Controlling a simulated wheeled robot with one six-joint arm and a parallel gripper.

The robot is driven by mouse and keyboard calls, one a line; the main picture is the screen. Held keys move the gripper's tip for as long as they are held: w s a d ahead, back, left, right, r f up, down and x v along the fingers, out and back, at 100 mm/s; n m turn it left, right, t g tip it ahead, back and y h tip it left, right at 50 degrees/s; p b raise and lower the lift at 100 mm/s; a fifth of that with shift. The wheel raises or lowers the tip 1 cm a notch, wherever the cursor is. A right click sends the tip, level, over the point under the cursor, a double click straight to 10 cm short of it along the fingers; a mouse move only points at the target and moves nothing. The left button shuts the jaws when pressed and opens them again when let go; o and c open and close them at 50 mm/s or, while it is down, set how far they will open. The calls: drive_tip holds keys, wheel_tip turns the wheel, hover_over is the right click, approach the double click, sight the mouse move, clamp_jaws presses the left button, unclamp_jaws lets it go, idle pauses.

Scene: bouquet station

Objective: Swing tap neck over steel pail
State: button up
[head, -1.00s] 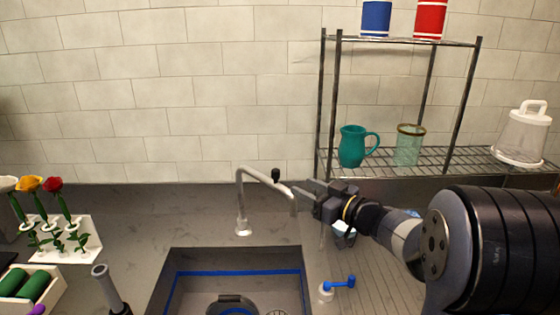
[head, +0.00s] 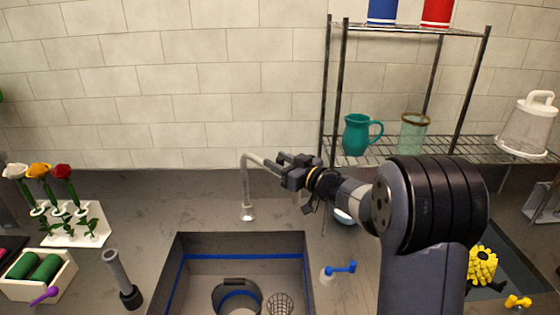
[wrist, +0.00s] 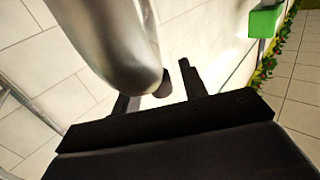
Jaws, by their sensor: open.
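The silver tap (head: 246,185) stands behind the sink, and its neck bends over towards the right. The neck's end is partly hidden by my gripper. The pail (head: 222,297), grey with a blue band and a dark handle, sits in the sink, forward of the tap and cut by the bottom edge. My gripper (head: 281,157) is open at the right part of the neck. In the wrist view the shiny neck (wrist: 115,40) looms large, close to the open fingers (wrist: 158,92). A small dark knob (wrist: 163,84) shows between the fingers. I cannot tell whether they touch the neck.
The sink (head: 190,244) also holds a wire basket (head: 280,304). A blue-handled valve (head: 340,269) stands right of the sink. A wire rack (head: 335,100) with a teal jug (head: 357,134) is behind my arm. Flowers in a white stand (head: 88,232) are at left.

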drive_tip(key=shift+c, duration=0.3)
clamp_jaws()
drive_tip(key=shift+s, duration=0.1)
